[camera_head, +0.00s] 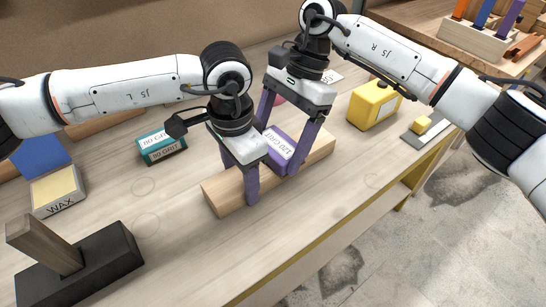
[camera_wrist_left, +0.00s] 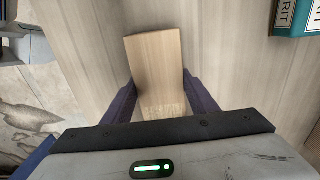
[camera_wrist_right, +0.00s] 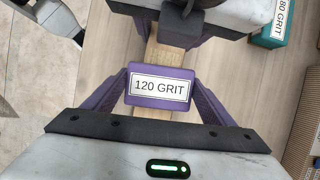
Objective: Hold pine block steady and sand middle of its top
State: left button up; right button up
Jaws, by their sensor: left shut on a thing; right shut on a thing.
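The pine block (camera_head: 222,191) lies flat along the workbench in the head view, and its end shows in the left wrist view (camera_wrist_left: 154,62). My left gripper (camera_head: 240,190) is shut on the block near its left end, a purple finger on each side. A purple sanding block (camera_head: 278,143) labelled 120 GRIT rests on or just above the block's top, around the middle; the exact contact is hidden. My right gripper (camera_head: 282,150) is shut on this sanding block. Its label faces up in the right wrist view (camera_wrist_right: 160,87).
A teal 80 GRIT block (camera_head: 161,147) lies behind and left of the pine block. A WAX block (camera_head: 59,191) and a dark stand with a wooden post (camera_head: 80,265) are at left. A yellow box (camera_head: 374,105) is at right. The bench's front edge (camera_head: 330,235) runs nearby.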

jog(key=shift+s+a+f, duration=0.15)
jog(key=shift+s+a, duration=0.6)
jog(key=shift+a, duration=0.2)
jog(key=shift+w+d, duration=0.75)
jog(key=shift+d, duration=0.25)
jog(key=shift+s+a+r, duration=0.25)
jog(key=shift+s+a, duration=0.4)
jog(key=shift+a, duration=0.3)
